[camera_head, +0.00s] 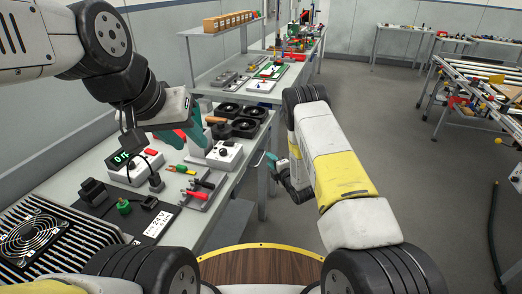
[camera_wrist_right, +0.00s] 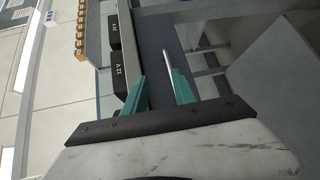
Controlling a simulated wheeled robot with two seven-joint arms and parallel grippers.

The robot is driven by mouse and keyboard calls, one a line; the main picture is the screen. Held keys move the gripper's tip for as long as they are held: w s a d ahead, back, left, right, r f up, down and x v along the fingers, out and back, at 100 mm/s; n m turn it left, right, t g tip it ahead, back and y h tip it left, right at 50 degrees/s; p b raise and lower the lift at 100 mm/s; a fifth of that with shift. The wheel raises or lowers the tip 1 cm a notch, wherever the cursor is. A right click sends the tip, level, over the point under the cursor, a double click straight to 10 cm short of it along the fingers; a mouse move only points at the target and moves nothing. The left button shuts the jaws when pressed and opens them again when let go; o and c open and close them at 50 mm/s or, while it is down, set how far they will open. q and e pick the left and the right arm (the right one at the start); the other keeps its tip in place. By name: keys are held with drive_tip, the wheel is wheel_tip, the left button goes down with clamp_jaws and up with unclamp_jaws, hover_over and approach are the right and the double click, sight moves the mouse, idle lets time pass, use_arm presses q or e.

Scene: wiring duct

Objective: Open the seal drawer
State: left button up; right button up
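A grey drawer front (camera_wrist_right: 163,38) shows in the right wrist view, below the bench edge. A pale bar-like handle (camera_wrist_right: 169,58) stands out from it, close to the right-hand finger; I cannot tell whether they touch. No label for seals is readable. My right gripper (camera_wrist_right: 162,88) is open, its two teal fingers apart and pointing at the drawer front. In the head view my right gripper (camera_head: 274,162) is at the bench's right side, partly hidden by its arm. My left gripper (camera_head: 187,131) is open and empty above the bench, far from the drawer.
The bench (camera_head: 225,185) carries a power supply (camera_head: 135,167), black fans (camera_head: 238,117), a white box with a knob (camera_head: 215,154) and red-handled tools (camera_head: 195,190). Open floor (camera_head: 400,130) lies to the right.

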sight(261, 159)
drive_tip(key=shift+n+y, duration=0.3)
drive_tip(key=shift+n, duration=0.2)
drive_tip(key=w+a+f, duration=0.2)
drive_tip(key=w+a, duration=0.1)
drive_tip(key=w+a+f, duration=0.1)
drive_tip(key=w, duration=0.1)
drive_tip(key=shift+w+a+f, duration=0.15)
drive_tip(key=shift+w, duration=0.1)
drive_tip(key=shift+c, duration=0.3)
clamp_jaws()
idle(0.8)
